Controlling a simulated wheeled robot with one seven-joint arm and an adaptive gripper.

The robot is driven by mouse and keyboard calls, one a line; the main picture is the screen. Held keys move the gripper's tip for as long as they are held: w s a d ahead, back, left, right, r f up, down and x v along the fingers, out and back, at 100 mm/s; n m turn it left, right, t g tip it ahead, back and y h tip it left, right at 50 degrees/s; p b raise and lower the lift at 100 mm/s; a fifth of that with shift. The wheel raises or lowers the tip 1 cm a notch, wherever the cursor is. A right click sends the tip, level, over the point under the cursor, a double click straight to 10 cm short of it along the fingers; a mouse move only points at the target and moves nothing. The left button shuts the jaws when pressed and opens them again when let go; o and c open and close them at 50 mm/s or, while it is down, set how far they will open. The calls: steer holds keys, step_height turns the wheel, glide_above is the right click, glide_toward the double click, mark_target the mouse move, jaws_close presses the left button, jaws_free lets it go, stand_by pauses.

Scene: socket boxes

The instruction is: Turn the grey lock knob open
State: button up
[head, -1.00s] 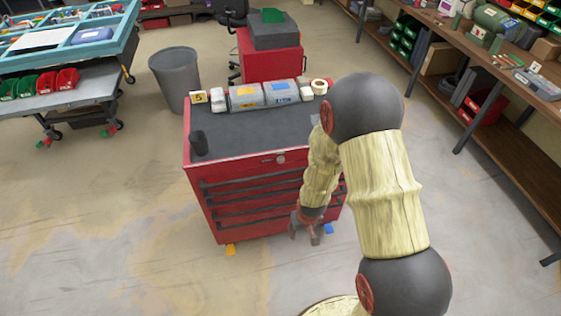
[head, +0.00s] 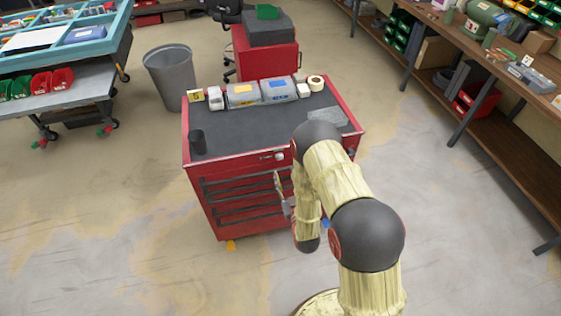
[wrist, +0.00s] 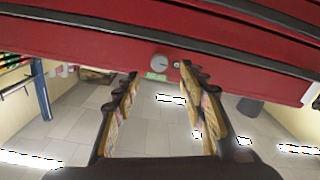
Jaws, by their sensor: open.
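The grey lock knob (head: 280,156) is on the upper front edge of the red tool cabinet (head: 232,166), above the drawers. In the wrist view, the knob (wrist: 160,62) is round, with a small green label (wrist: 156,76) beside it. My gripper (head: 281,192) is in front of the cabinet, a little below the knob in the head view. In the wrist view my gripper (wrist: 163,78) is open and empty. The knob appears beyond the fingertips, between the two fingers and apart from both.
A black cup (head: 198,142), small boxes, grey bins (head: 243,95) and a tape roll (head: 316,83) stand on the cabinet top. A grey waste bin (head: 170,78) stands behind left. A long workbench (head: 520,110) runs along the right. Floor in front is clear.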

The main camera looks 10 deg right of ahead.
mark_target(280, 158)
steer(key=w, duration=0.7)
steer(key=shift+w+r+b, duration=0.15)
steer(key=shift+w+b, duration=0.2)
steer(key=shift+w, duration=0.05)
steer(key=shift+c, duration=1.4)
steer(key=c, duration=0.8)
jaws_close()
